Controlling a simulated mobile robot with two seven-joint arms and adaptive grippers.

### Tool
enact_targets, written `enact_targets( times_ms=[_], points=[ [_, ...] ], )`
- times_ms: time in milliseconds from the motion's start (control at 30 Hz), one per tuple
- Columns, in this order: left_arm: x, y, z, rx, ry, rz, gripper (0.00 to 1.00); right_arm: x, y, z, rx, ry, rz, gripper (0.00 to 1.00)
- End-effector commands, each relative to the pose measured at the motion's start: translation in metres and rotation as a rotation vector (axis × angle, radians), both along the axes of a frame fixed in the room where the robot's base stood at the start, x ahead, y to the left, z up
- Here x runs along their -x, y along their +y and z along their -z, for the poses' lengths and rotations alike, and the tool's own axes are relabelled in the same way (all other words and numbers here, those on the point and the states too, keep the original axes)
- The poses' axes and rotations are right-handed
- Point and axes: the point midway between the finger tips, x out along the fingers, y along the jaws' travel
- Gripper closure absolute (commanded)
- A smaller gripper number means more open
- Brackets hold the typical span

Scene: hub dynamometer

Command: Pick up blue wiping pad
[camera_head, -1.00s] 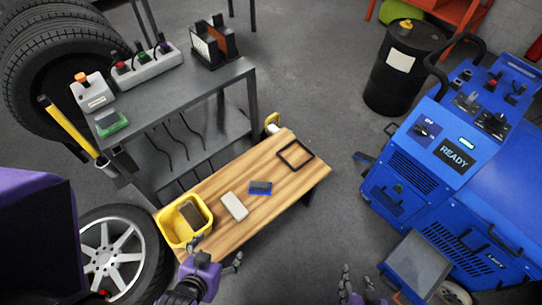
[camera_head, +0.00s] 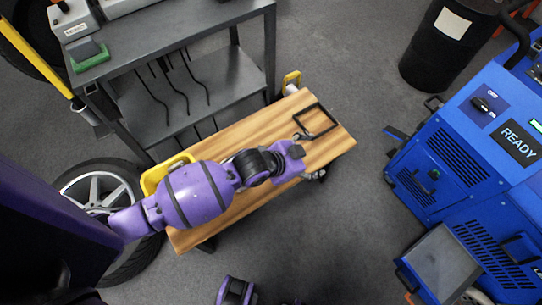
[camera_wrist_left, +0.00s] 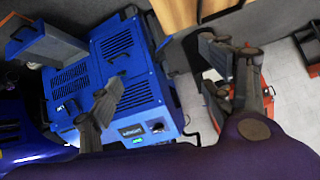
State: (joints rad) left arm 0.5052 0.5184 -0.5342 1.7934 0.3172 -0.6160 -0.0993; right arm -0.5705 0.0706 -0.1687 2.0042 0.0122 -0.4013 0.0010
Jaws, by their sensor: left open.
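The blue wiping pad cannot be seen now; my left arm covers the part of the wooden bench (camera_head: 255,126) where it lay. My left gripper (camera_head: 309,153) is over the right part of the bench, close to the black square frame (camera_head: 318,122). In the left wrist view my left gripper (camera_wrist_left: 165,80) has its fingers spread wide, with nothing between them. A strip of wood, likely the bench, shows at the top of that view.
A yellow bin (camera_head: 156,176) is partly hidden behind my left arm. A grey shelf cart (camera_head: 170,45) stands behind the bench. The blue machine (camera_head: 470,180) is at the right, with a black drum (camera_head: 450,50) behind. Grey floor is open between bench and machine.

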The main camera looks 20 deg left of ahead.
Motion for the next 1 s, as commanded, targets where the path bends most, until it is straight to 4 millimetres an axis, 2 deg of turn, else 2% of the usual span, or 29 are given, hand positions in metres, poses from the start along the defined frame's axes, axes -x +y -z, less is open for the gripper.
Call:
enact_targets(
  times_ms=[33, 133, 233, 400, 467, 567, 600, 667, 800, 1000],
  points=[
    [-0.019, -0.003, 0.014, -0.048, -0.003, 0.055, 0.27, 0.001, -0.001, 0.017, 0.001, 0.006, 0.000, 0.60],
    [-0.050, -0.003, 0.026, -0.152, 0.007, 0.149, 0.27, -0.001, -0.002, 0.033, 0.005, 0.007, 0.000, 0.60],
    [-0.080, 0.009, 0.036, -0.272, 0.031, 0.227, 0.27, -0.002, -0.004, 0.047, 0.007, 0.009, -0.001, 0.60],
    [-0.116, 0.050, 0.049, -0.478, 0.114, 0.321, 0.27, -0.005, -0.005, 0.065, 0.010, 0.009, -0.001, 0.60],
    [-0.123, 0.069, 0.053, -0.544, 0.160, 0.349, 0.27, -0.007, -0.005, 0.069, 0.011, 0.006, -0.001, 0.60],
    [-0.116, 0.112, 0.066, -0.660, 0.287, 0.402, 0.27, -0.012, -0.006, 0.073, 0.013, -0.001, 0.000, 0.60],
    [-0.101, 0.125, 0.074, -0.686, 0.351, 0.430, 0.27, -0.016, -0.006, 0.069, 0.013, -0.008, 0.001, 0.60],
    [-0.081, 0.137, 0.082, -0.708, 0.425, 0.467, 0.27, -0.022, -0.006, 0.063, 0.014, -0.021, 0.000, 0.60],
    [-0.060, 0.144, 0.085, -0.730, 0.506, 0.539, 0.27, -0.031, -0.006, 0.057, 0.014, -0.041, 0.001, 0.60],
    [-0.058, 0.145, 0.105, -0.741, 0.507, 0.560, 0.27, -0.028, -0.006, 0.064, 0.015, -0.029, 0.001, 0.60]
  ],
)
